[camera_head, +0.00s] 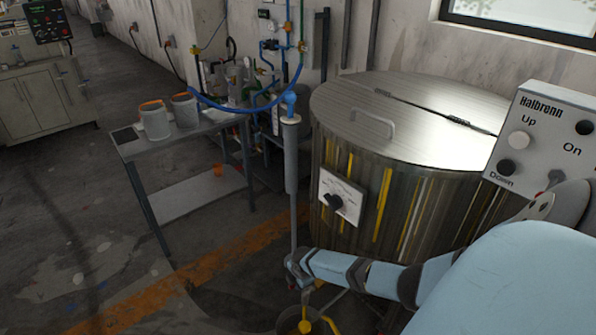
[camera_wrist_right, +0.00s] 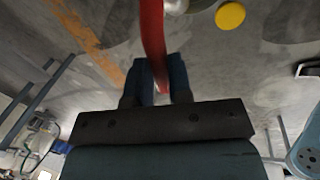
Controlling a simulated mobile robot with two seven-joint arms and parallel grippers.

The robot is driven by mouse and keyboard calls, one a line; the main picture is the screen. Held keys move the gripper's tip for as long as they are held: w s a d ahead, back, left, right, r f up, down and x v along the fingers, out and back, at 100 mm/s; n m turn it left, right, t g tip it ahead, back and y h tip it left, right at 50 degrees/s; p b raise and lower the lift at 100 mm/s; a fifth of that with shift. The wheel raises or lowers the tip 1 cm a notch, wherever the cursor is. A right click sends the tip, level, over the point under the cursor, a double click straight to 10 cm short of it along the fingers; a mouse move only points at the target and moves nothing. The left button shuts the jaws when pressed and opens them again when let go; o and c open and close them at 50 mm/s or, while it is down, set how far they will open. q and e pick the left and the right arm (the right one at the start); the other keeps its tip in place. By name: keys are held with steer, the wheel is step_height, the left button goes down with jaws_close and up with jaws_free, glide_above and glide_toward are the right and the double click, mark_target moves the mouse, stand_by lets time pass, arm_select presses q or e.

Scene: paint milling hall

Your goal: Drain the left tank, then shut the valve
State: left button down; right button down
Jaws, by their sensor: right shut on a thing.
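A large round metal tank (camera_head: 335,155) with a lid stands right of centre in the head view, yellow streaks down its side. It is the only tank I can make out. My right arm reaches across its front from the right. My right gripper (camera_head: 303,285) is low in front of the tank's left side. In the right wrist view its fingers (camera_wrist_right: 160,82) are shut on a red bar (camera_wrist_right: 152,35), which looks like the valve lever. The valve body is mostly hidden. A yellow-marked round thing (camera_head: 304,325) is below the gripper, cut by the frame edge. My left gripper is not in view.
A vertical grey pipe (camera_head: 291,165) with a blue hose (camera_head: 240,107) rises above my gripper. A Halbrenn control box (camera_head: 545,130) is at the right. The floor at lower left is clear.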

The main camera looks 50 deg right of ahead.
steer(key=c, duration=1)
jaws_free()
steer(key=shift+c, duration=0.2)
steer(key=shift+r, duration=0.1)
steer(key=shift+r, duration=0.3)
step_height(320, 180, up, 13)
steer(key=s+p, duration=0.2)
steer(key=p, duration=0.1)
steer(key=shift+s+a+f, duration=0.15)
steer(key=shift+s+a, duration=0.15)
steer(key=shift+s, duration=0.05)
